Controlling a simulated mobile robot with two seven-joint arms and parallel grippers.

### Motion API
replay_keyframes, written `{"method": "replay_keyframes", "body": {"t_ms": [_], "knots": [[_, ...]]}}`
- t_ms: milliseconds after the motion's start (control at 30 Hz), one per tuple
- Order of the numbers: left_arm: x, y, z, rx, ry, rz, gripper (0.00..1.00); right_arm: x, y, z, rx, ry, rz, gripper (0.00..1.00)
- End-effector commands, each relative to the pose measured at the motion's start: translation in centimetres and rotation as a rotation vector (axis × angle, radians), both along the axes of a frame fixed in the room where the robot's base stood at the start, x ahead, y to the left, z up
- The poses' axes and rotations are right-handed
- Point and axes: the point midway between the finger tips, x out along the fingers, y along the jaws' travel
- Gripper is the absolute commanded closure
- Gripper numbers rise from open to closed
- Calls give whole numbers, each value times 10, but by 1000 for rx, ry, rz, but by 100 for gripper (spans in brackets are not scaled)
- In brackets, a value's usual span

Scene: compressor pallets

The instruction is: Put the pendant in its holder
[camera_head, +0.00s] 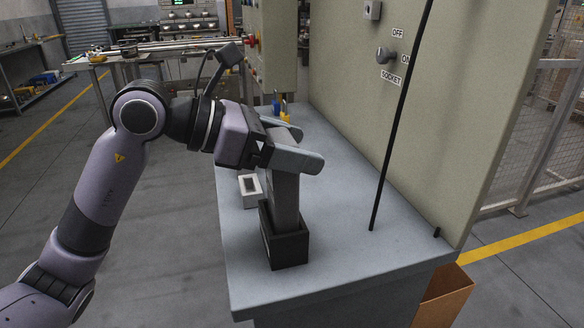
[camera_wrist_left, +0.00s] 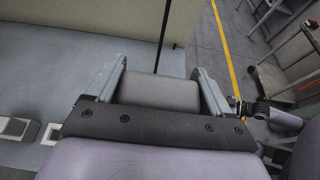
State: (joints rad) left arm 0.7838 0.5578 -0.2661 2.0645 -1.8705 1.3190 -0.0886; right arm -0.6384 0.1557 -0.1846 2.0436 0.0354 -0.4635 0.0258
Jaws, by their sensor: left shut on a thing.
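The pendant (camera_head: 286,196) is a grey upright block. Its lower end is inside the dark box-like holder (camera_head: 287,249) on the bench, and its upper part stands above the rim. My left gripper (camera_head: 297,151) is shut on the pendant near its top. In the left wrist view the pendant's grey top (camera_wrist_left: 158,92) lies between the two fingers of my left gripper (camera_wrist_left: 160,85). How deep the pendant sits in the holder is hidden.
The grey bench top (camera_head: 345,250) is clear to the right of the holder. A small white socket-like block (camera_head: 250,190) stands behind the holder. A thin black rod (camera_head: 398,125) rises from the bench by the beige panel (camera_head: 455,110). A brown bin (camera_head: 443,298) is at lower right.

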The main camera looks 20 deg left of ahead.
Motion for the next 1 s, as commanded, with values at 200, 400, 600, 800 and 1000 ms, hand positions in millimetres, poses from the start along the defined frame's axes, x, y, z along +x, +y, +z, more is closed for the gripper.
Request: {"method": "replay_keyframes", "body": {"t_ms": [200, 400, 600, 800, 1000], "knots": [[0, 0, -29, -2, 1, 0, 90, 0, -1, -5, -3, -1, 2, 57], [0, 0, -33, -1, -1, 1, 90, 1, 0, -4, -3, -3, 2, 57], [0, 0, -35, -1, -1, 1, 90, 2, 0, -5, 0, -5, -1, 57], [0, 0, -37, 1, 2, 0, 0, 2, 1, -6, 4, -5, -3, 57], [0, 0, -35, 1, 2, -1, 0, 2, 1, -5, 5, -5, -4, 57]]}}
